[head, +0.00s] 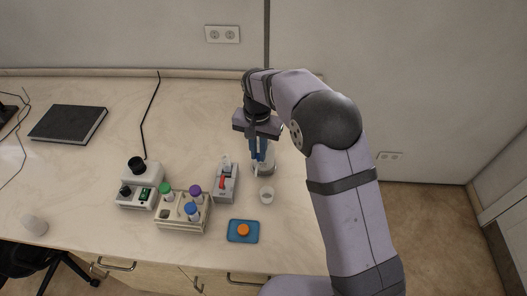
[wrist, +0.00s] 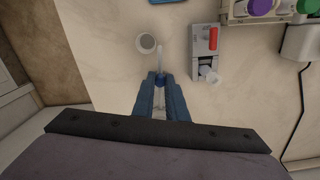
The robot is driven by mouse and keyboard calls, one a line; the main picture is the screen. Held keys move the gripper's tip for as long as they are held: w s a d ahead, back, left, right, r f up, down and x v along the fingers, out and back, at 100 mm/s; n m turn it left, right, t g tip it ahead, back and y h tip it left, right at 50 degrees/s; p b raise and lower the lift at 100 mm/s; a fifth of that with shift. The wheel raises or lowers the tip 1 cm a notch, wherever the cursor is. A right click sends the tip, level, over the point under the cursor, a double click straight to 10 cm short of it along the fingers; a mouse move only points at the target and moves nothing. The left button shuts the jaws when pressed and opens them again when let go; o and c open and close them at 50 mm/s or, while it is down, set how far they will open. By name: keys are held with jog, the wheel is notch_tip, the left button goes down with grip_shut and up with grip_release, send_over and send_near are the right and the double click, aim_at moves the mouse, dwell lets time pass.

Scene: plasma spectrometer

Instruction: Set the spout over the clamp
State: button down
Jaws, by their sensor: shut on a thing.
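My gripper (head: 261,150) is shut on a clear bottle (head: 264,168) with a blue cap, which stands upright at or just above the bench; I cannot tell whether it touches. In the wrist view the blue fingers (wrist: 160,92) close around the bottle, and its thin pale spout (wrist: 160,55) points away from my wrist, close beside a small white cup. The clamp, a grey block with a red lever (head: 223,183), stands left of the bottle in the head view. In the wrist view the clamp (wrist: 205,62) is to the right of the spout. The spout is not over it.
The small white cup (head: 266,194) is in front of the bottle. A tube rack (head: 181,222) with coloured caps and a white instrument (head: 138,190) stand further left. A blue tray (head: 243,239) with an orange piece lies near the front edge. The bench behind the clamp is clear.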

jog(key=w+a+m+p, duration=0.3)
jog(key=w+a+m, duration=0.2)
jog(key=m, duration=0.7)
jog(key=shift+w+a, duration=0.25)
jog(key=shift+a, duration=1)
jog(key=c, duration=1.7)
grip_release()
jog(key=shift+c, duration=0.2)
jog(key=shift+r, duration=0.1)
notch_tip(320, 180, up, 7)
jog(key=b, duration=0.2)
